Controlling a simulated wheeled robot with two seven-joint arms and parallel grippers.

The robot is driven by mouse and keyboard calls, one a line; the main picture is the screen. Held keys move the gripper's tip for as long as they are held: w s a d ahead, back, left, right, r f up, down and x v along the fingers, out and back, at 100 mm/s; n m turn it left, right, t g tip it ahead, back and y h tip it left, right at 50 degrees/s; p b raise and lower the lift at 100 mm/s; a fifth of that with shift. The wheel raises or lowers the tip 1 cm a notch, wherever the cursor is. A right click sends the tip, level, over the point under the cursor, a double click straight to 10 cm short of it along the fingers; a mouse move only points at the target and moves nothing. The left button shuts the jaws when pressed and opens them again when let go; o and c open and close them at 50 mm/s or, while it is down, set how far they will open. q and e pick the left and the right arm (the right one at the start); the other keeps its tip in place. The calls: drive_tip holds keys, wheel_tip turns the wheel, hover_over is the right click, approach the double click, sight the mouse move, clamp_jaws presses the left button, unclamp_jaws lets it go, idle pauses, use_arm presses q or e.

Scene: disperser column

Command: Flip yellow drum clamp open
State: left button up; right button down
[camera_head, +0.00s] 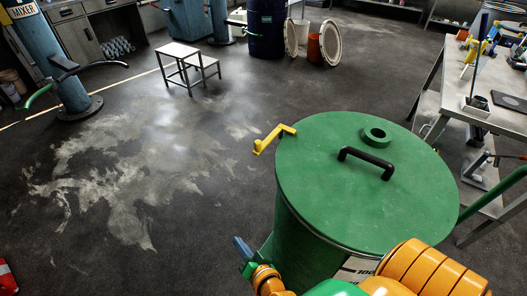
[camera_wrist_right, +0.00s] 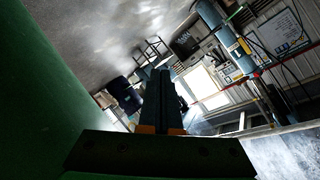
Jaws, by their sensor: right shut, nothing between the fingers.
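The yellow drum clamp (camera_head: 273,138) sits at the upper left rim of the green drum's lid (camera_head: 340,215) and sticks out to the left. My right gripper (camera_head: 241,246) is beside the drum's left wall, low and well below the clamp in the head view. It is apart from the clamp. In the right wrist view its fingers (camera_wrist_right: 163,90) are together with nothing between them. The drum's green wall (camera_wrist_right: 45,90) fills the left side of that view; the clamp does not show there. My left gripper is out of view.
The lid carries a black handle (camera_head: 366,160) and a round green bung (camera_head: 376,135). A workbench (camera_head: 455,125) with tools stands close to the drum's right. A small step stool (camera_head: 185,62) and a dark blue drum (camera_head: 266,28) stand behind. The stained floor at left is free.

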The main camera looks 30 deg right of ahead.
drive_tip(key=w+d+r+m+t+h, duration=0.1)
drive_tip(key=d+r+m+h, duration=0.3)
drive_tip(key=r+m, duration=0.3)
drive_tip(key=w+d+r+m+h, duration=0.1)
drive_tip(key=d+r+m+h, duration=0.4)
drive_tip(key=r, duration=0.6)
drive_tip(key=d+m, duration=0.1)
drive_tip(key=m, duration=0.1)
drive_tip(key=shift+w+r+m+t+h+p, duration=0.15)
drive_tip(key=shift+r+m+t+h+p, duration=0.15)
drive_tip(key=shift+r+m+t+p, duration=0.1)
drive_tip(key=shift+w+d, duration=0.1)
drive_tip(key=x, duration=1)
drive_tip(key=shift+p, duration=0.45)
drive_tip(key=shift+f, duration=0.15)
